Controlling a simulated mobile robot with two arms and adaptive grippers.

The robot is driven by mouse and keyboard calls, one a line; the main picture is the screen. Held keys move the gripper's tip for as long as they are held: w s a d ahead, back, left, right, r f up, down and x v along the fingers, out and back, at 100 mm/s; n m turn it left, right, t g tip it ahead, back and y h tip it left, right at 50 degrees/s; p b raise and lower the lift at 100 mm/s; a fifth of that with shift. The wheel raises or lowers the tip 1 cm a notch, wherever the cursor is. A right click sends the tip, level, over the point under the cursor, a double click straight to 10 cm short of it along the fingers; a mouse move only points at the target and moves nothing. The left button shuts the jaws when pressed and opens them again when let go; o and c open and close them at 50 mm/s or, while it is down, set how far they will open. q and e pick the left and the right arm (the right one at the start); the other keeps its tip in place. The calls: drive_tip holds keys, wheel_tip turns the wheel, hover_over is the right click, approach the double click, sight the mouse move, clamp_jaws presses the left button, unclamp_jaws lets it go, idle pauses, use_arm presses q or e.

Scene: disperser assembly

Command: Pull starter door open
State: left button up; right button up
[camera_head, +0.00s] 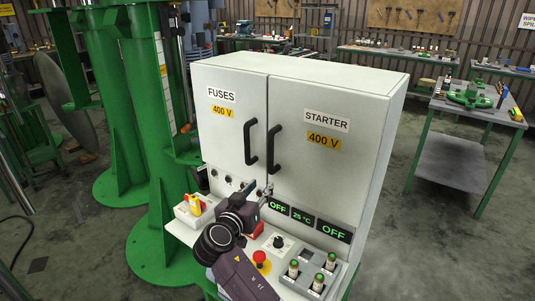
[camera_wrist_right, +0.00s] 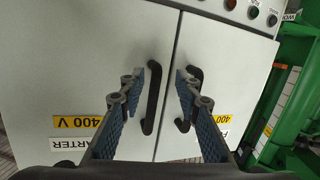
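The white cabinet has a starter door (camera_head: 320,165) on the right and a fuses door (camera_head: 225,135) on the left, both shut. The black starter handle (camera_head: 272,148) is upright by the seam; the fuses handle (camera_head: 250,145) is beside it. My right gripper (camera_head: 260,189) is open and empty, just below the handles in the head view. In the right wrist view, upside down, the starter handle (camera_wrist_right: 151,98) shows between my open fingers (camera_wrist_right: 158,76), apart from them. The fuses handle (camera_wrist_right: 192,85) is partly hidden behind one finger. My left gripper is not in view.
Below the doors, a control panel carries a red emergency button (camera_head: 261,257), lit OFF displays (camera_head: 333,232) and several green-lit buttons (camera_head: 318,282). A green column (camera_head: 130,110) stands at left. The floor (camera_head: 415,225) right of the cabinet is clear, with a green-legged table (camera_head: 462,120) beyond.

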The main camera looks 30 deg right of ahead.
sight(269, 168)
wheel_tip(269, 168, up, 7)
drive_tip(key=w+m+h, duration=0.2)
drive_tip(key=p+x, duration=0.2)
drive_tip(key=x, duration=0.5)
drive_tip(key=shift+d+p, duration=0.3)
drive_tip(key=shift+d, duration=0.05)
drive_tip(key=c, duration=0.4)
drive_tip(key=shift+s+d+r, duration=0.15)
drive_tip(key=shift+s, duration=0.05)
clamp_jaws()
drive_tip(key=shift+w+r, duration=0.1)
